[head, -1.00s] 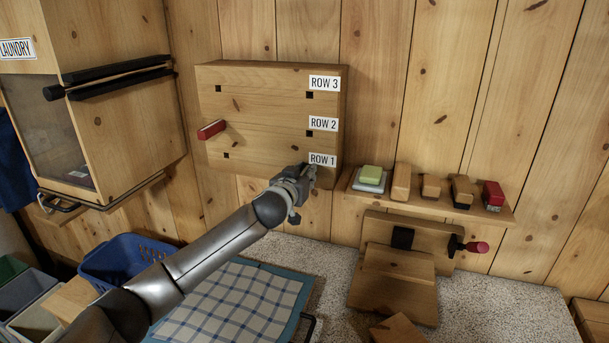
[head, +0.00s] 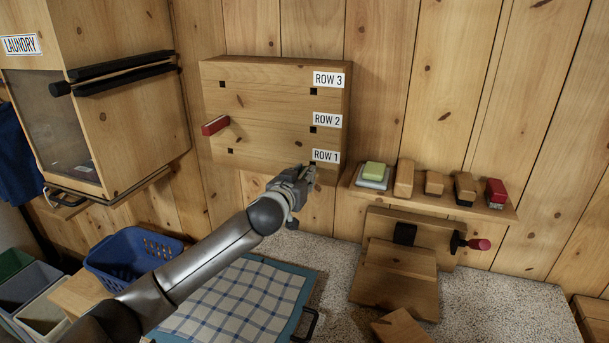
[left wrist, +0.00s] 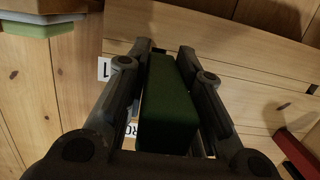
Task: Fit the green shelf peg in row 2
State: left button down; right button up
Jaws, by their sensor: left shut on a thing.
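The wooden peg board (head: 270,112) hangs on the wall with square holes in three labelled rows. A red peg (head: 215,125) sticks out of the left hole of row 2. The right hole of row 2 (head: 313,130) is empty. My left gripper (head: 306,173) is just below the ROW 1 label (head: 326,156), near the board's lower right corner. In the left wrist view it is shut on the green shelf peg (left wrist: 168,110), which lies lengthwise between the fingers. The peg's far end is close to the board; I cannot tell whether it touches. My right gripper is not in view.
A small wall shelf (head: 430,199) with a green-topped sponge (head: 374,170), brushes and blocks is right of the gripper. Below are a wooden vise-like fixture (head: 400,272), a checked cloth (head: 225,300) and a blue basket (head: 130,262). A laundry cabinet (head: 125,120) stands left.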

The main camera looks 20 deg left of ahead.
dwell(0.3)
pick_arm(q)
jog(key=shift+s+p, duration=0.5)
jog(key=shift+s, duration=2)
jog(key=shift+a, duration=0.1)
